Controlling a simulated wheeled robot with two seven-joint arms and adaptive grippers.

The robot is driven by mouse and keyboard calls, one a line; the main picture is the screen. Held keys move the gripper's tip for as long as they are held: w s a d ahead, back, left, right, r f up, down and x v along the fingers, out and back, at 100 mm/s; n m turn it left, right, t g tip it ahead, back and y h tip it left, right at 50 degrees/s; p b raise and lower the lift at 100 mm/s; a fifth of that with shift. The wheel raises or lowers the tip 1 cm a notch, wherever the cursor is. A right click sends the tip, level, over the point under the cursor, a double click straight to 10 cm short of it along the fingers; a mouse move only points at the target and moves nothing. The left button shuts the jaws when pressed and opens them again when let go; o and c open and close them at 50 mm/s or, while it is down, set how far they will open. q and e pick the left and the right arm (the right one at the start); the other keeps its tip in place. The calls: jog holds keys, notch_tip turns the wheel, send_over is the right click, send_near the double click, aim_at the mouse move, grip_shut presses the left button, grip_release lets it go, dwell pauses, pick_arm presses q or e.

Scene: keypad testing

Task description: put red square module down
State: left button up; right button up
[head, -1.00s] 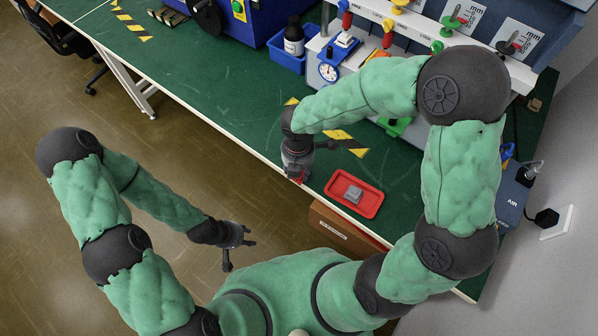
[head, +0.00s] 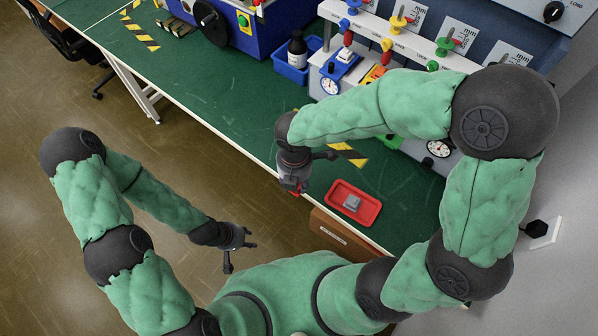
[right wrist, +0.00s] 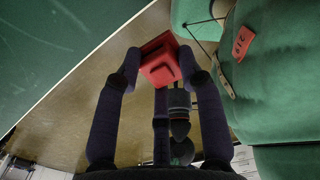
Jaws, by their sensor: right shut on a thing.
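My right gripper (head: 293,188) is shut on the red square module. In the right wrist view the red square module (right wrist: 159,62) sits tilted between the fingertips of that gripper (right wrist: 158,68). In the head view only a small red part of it (head: 296,194) shows below the fingers. The gripper is at the front edge of the green bench, and in the right wrist view brown floor lies behind the module. My left gripper (head: 240,257) is open and empty over the floor, away from the bench.
A red tray (head: 370,214) with a grey square block (head: 352,202) lies on the green bench (head: 235,110), right of my right gripper. A cardboard box (head: 335,229) stands below the edge. A blue bin (head: 290,70) with a dark bottle (head: 297,49) is farther back.

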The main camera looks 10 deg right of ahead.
jog(key=s+a+r+p, duration=0.3)
jog(key=s+a+r, duration=0.15)
jog(key=s, duration=0.35)
jog(key=w+d+f+m, duration=0.2)
jog(key=w+d+m, duration=0.2)
jog(key=w+m, duration=0.2)
jog(key=w+d+f+m, duration=0.2)
jog(key=w+d+m, duration=0.3)
jog(key=m, duration=0.5)
jog(key=w+d+f+m, duration=0.2)
jog(key=w+d+m, duration=0.3)
jog(key=w+m, duration=0.3)
jog(key=shift+w+d+f+m, duration=0.15)
jog(key=shift+w+f+m, duration=0.25)
jog(key=shift+m, duration=0.1)
